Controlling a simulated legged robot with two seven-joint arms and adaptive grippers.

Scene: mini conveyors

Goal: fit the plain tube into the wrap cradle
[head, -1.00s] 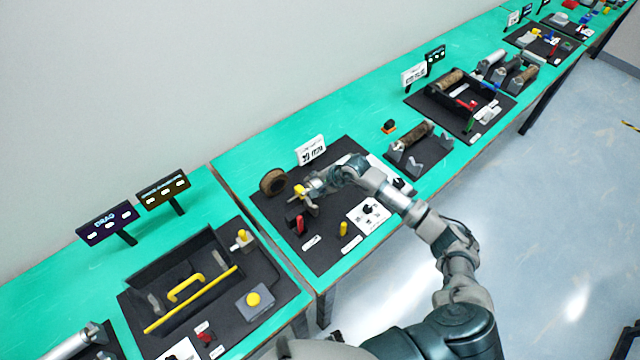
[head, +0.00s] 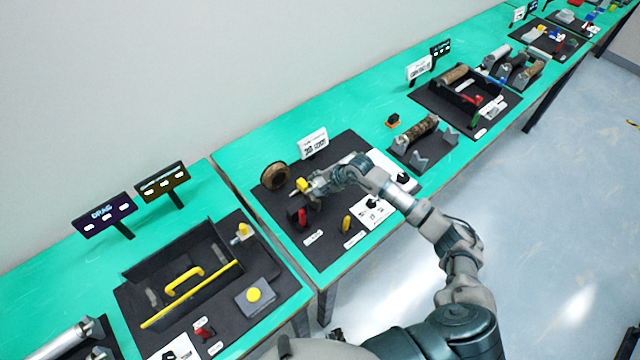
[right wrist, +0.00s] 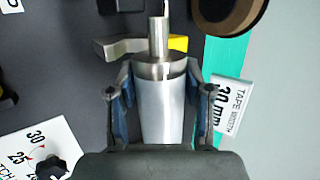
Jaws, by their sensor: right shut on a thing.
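My right gripper (head: 308,188) is low over the dark mat of the tape station in the head view. In the right wrist view its two fingers (right wrist: 160,98) are shut on the sides of a smooth silver cylinder, the plain tube (right wrist: 165,118). A steel collar and a thinner shaft (right wrist: 158,38) are in line with the tube's far end. A grey lever with a yellow end (right wrist: 178,43) crosses by the shaft. I cannot clearly make out the wrap cradle; the gripper and tube cover what lies beneath.
A brown tape roll (head: 274,176) stands behind the gripper. A red-handled part (head: 302,216) and a yellow peg (head: 346,223) are on the mat's front side. A white tape-width sign (head: 314,143) stands at the back. A V-block stand (head: 421,161) is to the right.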

